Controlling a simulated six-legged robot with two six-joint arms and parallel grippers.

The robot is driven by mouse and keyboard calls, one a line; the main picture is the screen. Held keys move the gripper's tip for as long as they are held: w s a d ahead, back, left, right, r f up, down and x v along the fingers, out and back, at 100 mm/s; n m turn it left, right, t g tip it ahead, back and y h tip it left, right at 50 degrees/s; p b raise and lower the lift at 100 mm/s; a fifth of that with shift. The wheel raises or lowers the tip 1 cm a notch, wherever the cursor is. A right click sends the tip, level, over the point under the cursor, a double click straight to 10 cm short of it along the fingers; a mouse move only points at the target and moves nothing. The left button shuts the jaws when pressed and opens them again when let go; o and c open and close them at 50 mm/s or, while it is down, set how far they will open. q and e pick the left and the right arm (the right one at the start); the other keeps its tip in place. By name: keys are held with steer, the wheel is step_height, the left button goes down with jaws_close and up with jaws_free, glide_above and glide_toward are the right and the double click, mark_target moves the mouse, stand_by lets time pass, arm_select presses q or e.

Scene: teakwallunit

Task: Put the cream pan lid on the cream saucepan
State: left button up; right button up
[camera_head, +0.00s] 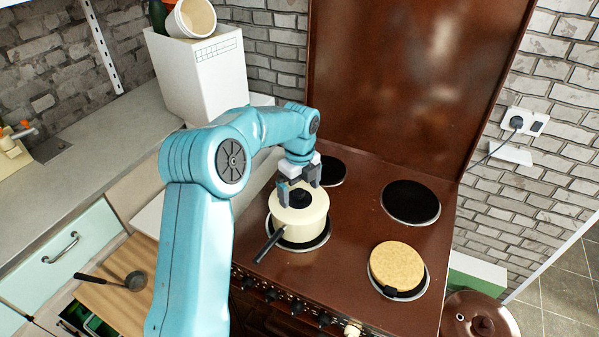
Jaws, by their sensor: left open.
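The cream saucepan (305,233) stands on the front left burner of the brown stove, its dark handle pointing to the lower left. The cream pan lid (312,211) lies on top of the saucepan, its dark knob in the middle. It looks about level, but part of its rim is hidden by my gripper. My left gripper (299,188) is open, pointing down just above the lid with its fingers on either side of the knob. I cannot tell whether the fingers touch the knob. My right gripper is not in view.
A round tan-topped item (397,265) covers most of the front right burner. The back right burner (411,202) is clear. A dark ladle (134,281) lies on a wooden board at the left. A white box (203,75) stands on the back counter.

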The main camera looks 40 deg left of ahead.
mark_target(300, 192)
arm_select(q)
step_height(300, 192, up, 12)
stand_by(0.3)
steer(key=shift+s, duration=0.1)
stand_by(0.4)
